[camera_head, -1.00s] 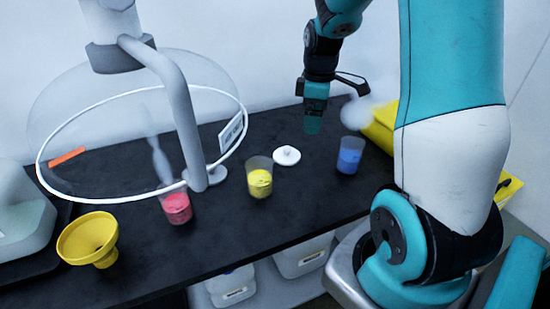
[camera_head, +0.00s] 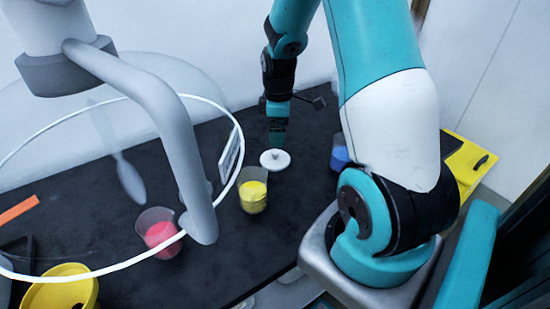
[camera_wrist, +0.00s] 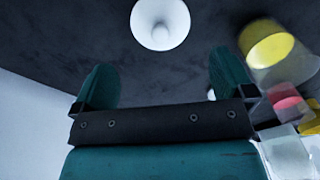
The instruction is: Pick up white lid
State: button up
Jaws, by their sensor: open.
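The white lid (camera_head: 275,160) is a round disc with a small raised knob, lying on the black bench. In the wrist view the white lid (camera_wrist: 160,22) sits at the top centre, beyond the fingertips and between their lines. My gripper (camera_head: 277,138) points down just behind and above the lid in the head view. In the wrist view my gripper (camera_wrist: 163,72) has its two teal fingers spread wide with nothing between them. The gripper and lid look apart, though the exact height gap is hard to judge.
A beaker of yellow powder (camera_head: 253,194) stands close to the lid. A pink-powder beaker (camera_head: 158,234) and a yellow funnel (camera_head: 62,290) are to the left. A blue-powder beaker (camera_head: 340,153) is partly hidden by my arm. A clear ring-rimmed hood (camera_head: 118,268) hangs at left.

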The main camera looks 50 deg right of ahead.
aim_at(276, 151)
jog(key=f, duration=0.9)
jog(key=shift+w+a+f, duration=0.15)
jog(key=shift+w, duration=0.1)
jog(key=c, duration=0.6)
jog(key=shift+o, duration=0.2)
